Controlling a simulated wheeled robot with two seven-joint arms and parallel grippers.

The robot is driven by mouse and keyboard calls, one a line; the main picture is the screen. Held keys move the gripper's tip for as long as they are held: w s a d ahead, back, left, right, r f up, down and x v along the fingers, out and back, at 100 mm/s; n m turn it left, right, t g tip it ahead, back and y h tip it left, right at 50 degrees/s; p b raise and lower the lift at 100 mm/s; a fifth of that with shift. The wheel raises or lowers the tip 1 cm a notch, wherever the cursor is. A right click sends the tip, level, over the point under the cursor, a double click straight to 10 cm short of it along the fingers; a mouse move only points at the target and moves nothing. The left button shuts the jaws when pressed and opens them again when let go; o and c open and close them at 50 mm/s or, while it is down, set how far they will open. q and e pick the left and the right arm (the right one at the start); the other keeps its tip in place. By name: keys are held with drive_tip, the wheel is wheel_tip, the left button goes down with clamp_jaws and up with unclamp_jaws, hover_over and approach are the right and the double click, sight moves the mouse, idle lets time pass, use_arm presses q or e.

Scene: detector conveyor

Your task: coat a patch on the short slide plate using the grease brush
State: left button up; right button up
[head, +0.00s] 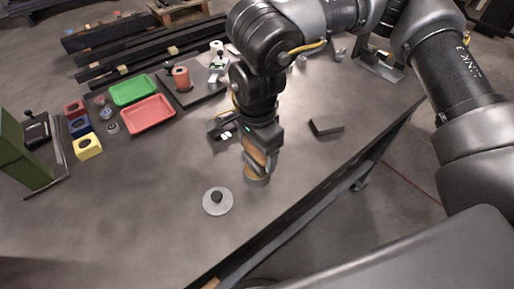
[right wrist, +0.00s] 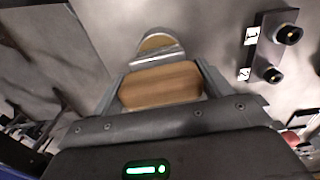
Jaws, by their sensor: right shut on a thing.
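My right gripper (head: 258,160) points down over the middle of the table, shut on a wooden handle, which I take to be the grease brush. The wooden handle (right wrist: 160,86) fills the space between the fingers in the right wrist view. Just beyond it shows a round grey-rimmed, tan part (right wrist: 155,43); I cannot tell whether it is the brush head or a pot around it. A dark grey flat block (head: 326,125) lies to the right of the gripper; it may be the short slide plate, but no label shows. My left gripper is not in view.
A grey disc with a black knob (head: 217,201) lies close by, lower left. A numbered fixture (head: 226,134) stands just behind the gripper. Green (head: 134,89) and red (head: 148,114) trays and coloured blocks are at the left. The front of the table is clear up to its edge.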

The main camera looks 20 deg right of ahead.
drive_tip(key=shift+s+f+b, duration=0.1)
drive_tip(key=shift+f+b, duration=0.5)
drive_tip(key=shift+b, duration=0.05)
idle(1.8)
drive_tip(key=shift+r, duration=0.1)
drive_tip(key=shift+r+p, duration=2.4)
drive_tip(key=shift+r, duration=1.1)
